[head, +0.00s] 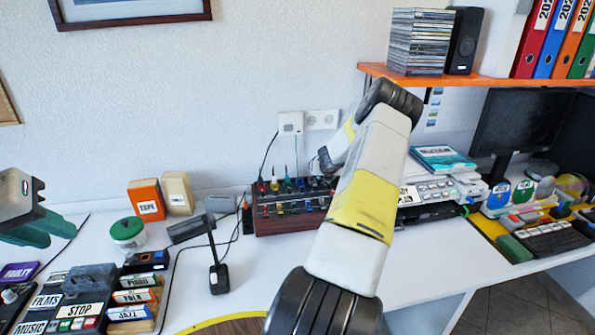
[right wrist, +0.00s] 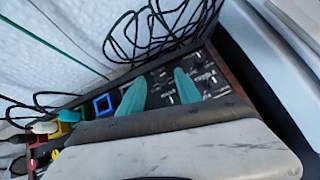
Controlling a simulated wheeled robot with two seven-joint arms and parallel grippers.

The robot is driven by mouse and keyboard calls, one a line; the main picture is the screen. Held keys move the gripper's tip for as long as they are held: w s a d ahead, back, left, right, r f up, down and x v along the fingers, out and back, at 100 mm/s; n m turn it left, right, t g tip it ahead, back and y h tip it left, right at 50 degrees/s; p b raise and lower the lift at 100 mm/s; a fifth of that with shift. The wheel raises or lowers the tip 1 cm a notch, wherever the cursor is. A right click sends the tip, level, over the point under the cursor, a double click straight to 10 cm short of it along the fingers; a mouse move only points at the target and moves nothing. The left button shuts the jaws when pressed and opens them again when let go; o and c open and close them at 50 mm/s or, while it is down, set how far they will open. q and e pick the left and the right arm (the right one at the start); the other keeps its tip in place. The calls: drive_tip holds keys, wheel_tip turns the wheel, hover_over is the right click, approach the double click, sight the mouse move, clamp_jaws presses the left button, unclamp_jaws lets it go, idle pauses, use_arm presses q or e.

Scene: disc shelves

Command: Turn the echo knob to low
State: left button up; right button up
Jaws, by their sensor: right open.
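A brown box with a dark panel (head: 262,222) stands against the wall, bearing several coloured knobs and jacks. Its right part is hidden behind my right arm in the head view. In the right wrist view, the panel (right wrist: 212,75) shows small white markings, too blurred to read. I cannot tell which knob is echo. A blue square-topped part (right wrist: 102,104) sits left of the fingers. My left gripper (head: 45,228) hangs at the far left, away from the box.
Black cables (right wrist: 150,35) loop behind the box. A small black stand (head: 218,275) is in front of it. A printer-like device (head: 440,190) stands to the right. Orange (head: 146,200) and cream boxes stand left. The white tabletop is free in front of the box.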

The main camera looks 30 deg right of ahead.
drive_tip(key=shift+x, duration=1)
clamp_jaws()
drive_tip(key=shift+d+n, duration=0.1)
drive_tip(key=shift+n, duration=0.2)
drive_tip(key=n+y, duration=0.1)
drive_tip(key=n+t+y, duration=0.1)
drive_tip(key=n, duration=0.1)
drive_tip(key=shift+s+d+y, duration=0.1)
drive_tip(key=shift+d+y, duration=0.15)
drive_tip(key=shift+y, duration=0.05)
drive_tip(key=shift+d+n+y, duration=0.1)
drive_tip(key=shift+n+y, duration=1.4)
drive_tip(key=shift+n, duration=0.6)
unclamp_jaws()
